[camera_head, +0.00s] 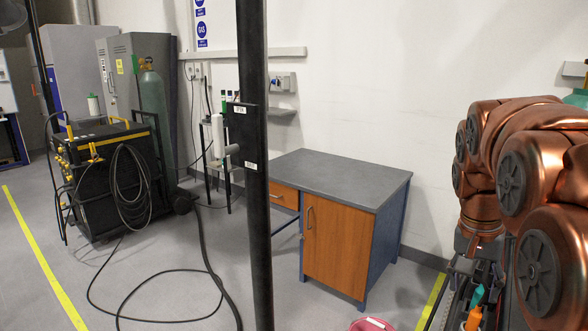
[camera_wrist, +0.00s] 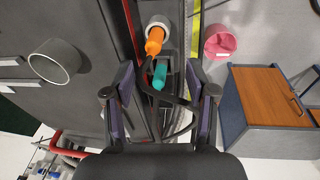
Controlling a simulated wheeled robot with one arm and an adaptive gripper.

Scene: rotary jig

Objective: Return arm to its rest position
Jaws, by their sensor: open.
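My gripper (camera_wrist: 163,92) shows in the wrist view with its two dark fingers, purple on their inner sides, spread wide apart. Nothing is between the fingertips that I can see it holding. Beyond them, an orange item (camera_wrist: 154,41) and a teal item (camera_wrist: 160,75) lie in a narrow dark holder. A copper-coloured arm (camera_head: 535,165) with dark round joint caps fills the right of the head view, folded close. I cannot tell from the pictures whether it is mine. My gripper does not clearly show in the head view.
A wood-fronted grey desk (camera_head: 345,180) stands against the wall. A black post (camera_head: 255,170) rises centrally. Left stands a welding unit (camera_head: 105,180) with loose floor cables.

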